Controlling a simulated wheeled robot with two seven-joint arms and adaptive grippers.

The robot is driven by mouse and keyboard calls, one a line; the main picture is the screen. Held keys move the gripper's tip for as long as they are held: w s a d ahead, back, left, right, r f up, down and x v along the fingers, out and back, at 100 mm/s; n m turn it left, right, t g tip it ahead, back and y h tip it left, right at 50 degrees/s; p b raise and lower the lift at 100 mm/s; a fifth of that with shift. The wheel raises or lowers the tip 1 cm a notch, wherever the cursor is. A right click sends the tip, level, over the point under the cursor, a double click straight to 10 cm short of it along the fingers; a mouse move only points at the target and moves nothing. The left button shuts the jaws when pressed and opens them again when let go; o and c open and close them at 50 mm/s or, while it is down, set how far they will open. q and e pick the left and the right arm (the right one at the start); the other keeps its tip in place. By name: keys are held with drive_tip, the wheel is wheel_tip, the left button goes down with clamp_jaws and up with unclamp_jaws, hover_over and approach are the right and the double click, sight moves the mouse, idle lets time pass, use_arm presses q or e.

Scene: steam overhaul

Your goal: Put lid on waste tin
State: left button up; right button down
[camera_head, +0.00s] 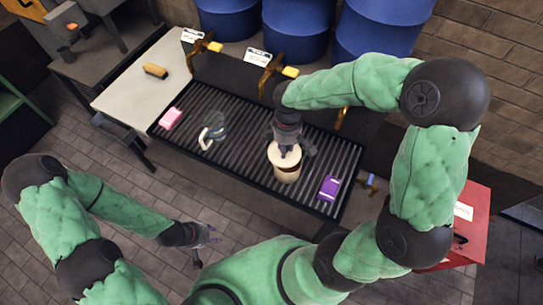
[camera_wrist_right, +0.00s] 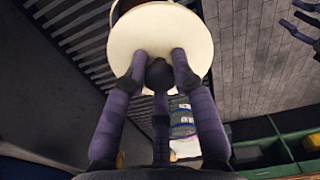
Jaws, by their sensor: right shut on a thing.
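The waste tin (camera_head: 287,175), a pale tan cylinder, stands upright on the ribbed black bench top. The round cream lid (camera_head: 279,162) is over the tin's top; it also shows in the wrist view (camera_wrist_right: 160,28) with a dark knob in its middle. My right gripper (camera_head: 285,151) points down from above, shut on the lid's knob; its fingers (camera_wrist_right: 158,72) are around it in the wrist view. I cannot tell whether the lid is fully seated, as its far edge hides most of the tin. My left gripper (camera_head: 205,243) is open and empty, low over the floor.
On the ribbed bench top (camera_head: 240,130) lie a purple box (camera_head: 329,188), a pink block (camera_head: 171,118) and a clear jug with a white handle (camera_head: 212,132). A brush (camera_head: 155,71) lies on the pale side board. Brass taps (camera_head: 271,74) and blue drums (camera_head: 297,30) line the back.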

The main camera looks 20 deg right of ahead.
sight(289, 154)
drive_tip(key=shift+w+d+f+m, duration=0.2)
drive_tip(key=shift+d+f, duration=0.1)
drive_tip(key=shift+d, duration=0.25)
drive_tip(key=shift+w+d+f+m, duration=0.2)
drive_tip(key=shift+d+f, duration=0.1)
drive_tip(key=shift+d, duration=0.2)
wheel_tip(289, 154, down, 5)
drive_tip(key=b, duration=0.4)
drive_tip(key=shift+s+r, duration=0.1)
drive_tip(key=shift+r, duration=0.1)
drive_tip(key=shift+f+b, duration=0.4)
drive_tip(key=shift+f, duration=0.15)
drive_tip(key=shift+f, duration=0.55)
idle(1.4)
drive_tip(key=shift+c, duration=2.2)
unclamp_jaws()
drive_tip(key=shift+r, duration=0.15)
